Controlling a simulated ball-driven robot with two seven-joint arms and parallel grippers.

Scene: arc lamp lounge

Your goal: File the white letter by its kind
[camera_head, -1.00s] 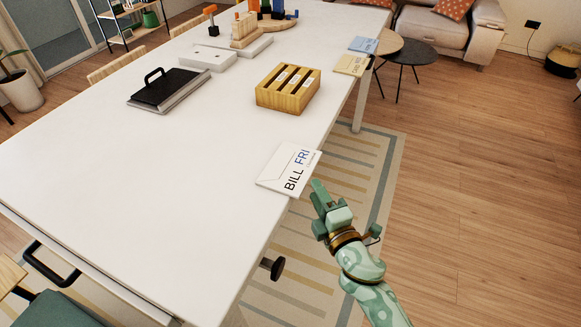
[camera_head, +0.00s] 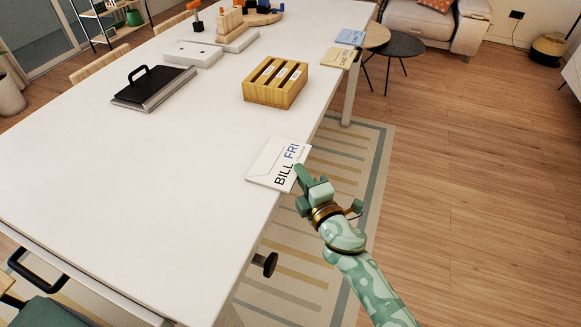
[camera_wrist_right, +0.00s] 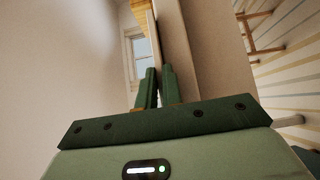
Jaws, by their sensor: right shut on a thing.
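The white letter (camera_head: 265,160), marked "BILL FRI", lies flat at the table's right edge, its right side at or just over the edge. My right gripper (camera_head: 302,177) is at the letter's near right edge and is shut on it. In the right wrist view the green fingers (camera_wrist_right: 159,90) close around a thin, pale edge. A wooden box (camera_head: 270,93) with three slots stands farther along the table; its small white labels are too small to read. My left gripper is not in view.
A blue letter (camera_head: 350,37) and a yellow letter (camera_head: 338,57) lie at the far right edge. A black-handled tray (camera_head: 150,92) and a pale block (camera_head: 192,54) stand left of the box. The table (camera_head: 130,180) is clear between letter and box.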

